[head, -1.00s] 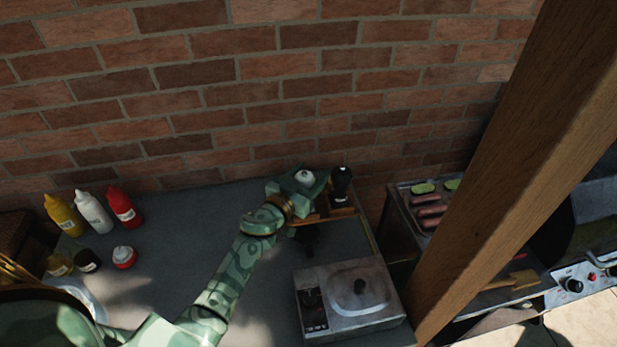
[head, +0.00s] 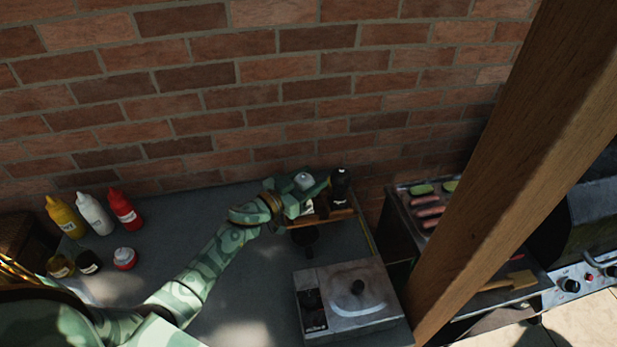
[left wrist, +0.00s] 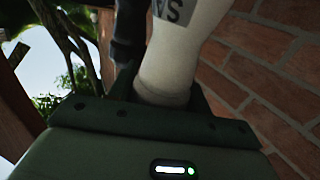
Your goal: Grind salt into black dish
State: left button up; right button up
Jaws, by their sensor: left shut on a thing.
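My left gripper (head: 302,192) is shut on a white salt grinder (head: 303,180) near the back of the grey table. The black dish (head: 305,237) is a small dark round shape on the table just below the gripper in the head view. The gripper and grinder are above and behind it. I cannot tell whether any salt is in the dish. My right gripper is not in view.
A black grinder (head: 340,187) stands just right of my gripper at a wooden rack (head: 335,214). Sauce bottles (head: 93,213) stand at the left. A wooden post (head: 510,170) rises at the right.

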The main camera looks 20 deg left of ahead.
pick_arm(q)
jog(key=m+g+h, duration=0.1)
jog(key=m+h, duration=0.1)
jog(key=shift+g+h+b, duration=0.3)
jog(key=shift+h, duration=0.1)
jog(key=shift+f+m+g+h+b, duration=0.15)
jog(key=shift+m+g+h+b, duration=0.15)
jog(key=shift+m+h, duration=0.2)
jog(key=m+g+h+b, duration=0.1)
jog(key=b, duration=0.1)
jog(key=m+g+h+b, duration=0.1)
jog(key=g+h+b, duration=0.1)
jog(key=m+g+h+b, duration=0.1)
jog(key=m+g, duration=0.1)
jog(key=shift+s+d+f+h+b, duration=0.1)
jog(key=shift+s+d+h+b, duration=0.2)
jog(key=shift+s+d+b, duration=0.1)
jog(key=shift+s+m+g+h+b, duration=0.15)
jog(key=shift+m+g+h+b, duration=0.55)
jog(key=shift+m+g+b, duration=0.7)
jog(key=shift+n+b, duration=0.3)
jog(key=shift+b, duration=0.2)
jog(key=shift+d+r+g+b, duration=0.1)
jog(key=shift+r+g+b, duration=0.1)
jog(key=shift+g+b, duration=0.15)
jog(key=o, duration=0.7)
